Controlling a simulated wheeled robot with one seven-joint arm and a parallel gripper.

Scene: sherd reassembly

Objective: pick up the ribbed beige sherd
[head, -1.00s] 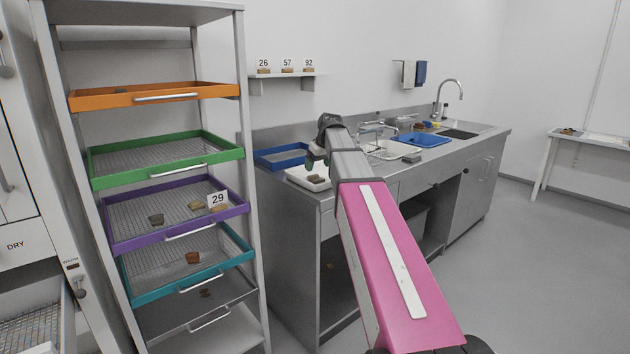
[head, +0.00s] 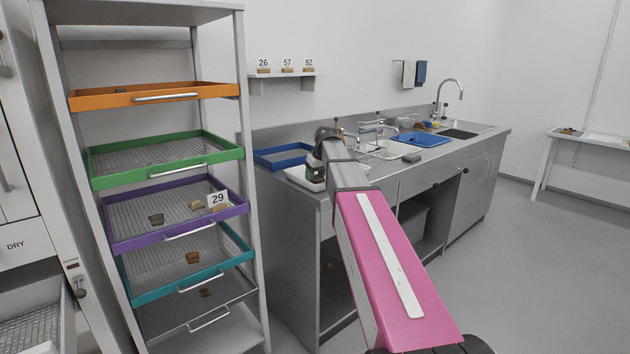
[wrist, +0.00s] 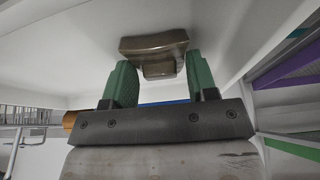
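A brownish-beige sherd (wrist: 153,42) shows in the wrist view on a white surface, at the tips of my gripper (wrist: 160,64). It has a broad band and a smaller lower part that sits between the green fingers. Ribs are not clear at this size. The fingers are apart, with gaps beside the lower part; I cannot tell whether either touches the sherd. In the head view my gripper (head: 315,172) points down over the white tray (head: 297,176) at the near end of the steel counter. My arm and gripper hide the sherd there.
A blue tray (head: 256,155) lies behind the white one. A rack of coloured trays stands left; its purple tray (head: 121,245) holds sherds and a card 29 (head: 217,199), and its teal tray (head: 135,296) a brown sherd (head: 192,257).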

